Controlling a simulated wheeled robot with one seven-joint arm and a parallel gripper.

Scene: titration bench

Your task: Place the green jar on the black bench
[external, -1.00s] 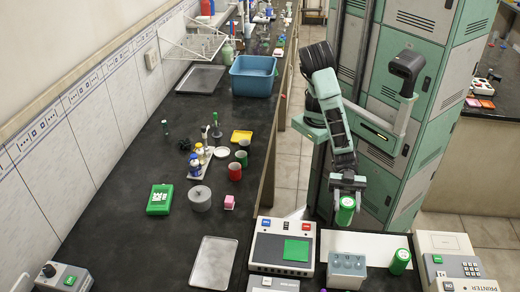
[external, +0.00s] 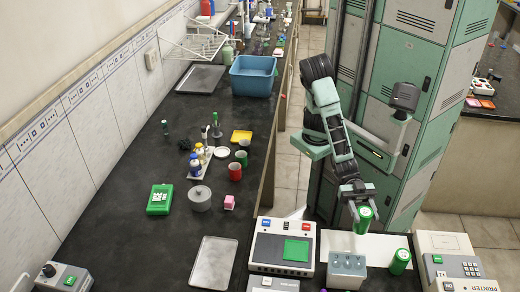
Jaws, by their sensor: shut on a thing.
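The black bench (external: 120,245) runs along the wall and across the front.
A balance-like device with a green pad (external: 283,246) stands left of the jar. The grey knobbed box (external: 347,267) is in front, and a printer device (external: 449,257) is at the right. A metal tray (external: 213,263) lies further left. The bench left of it has clear room.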

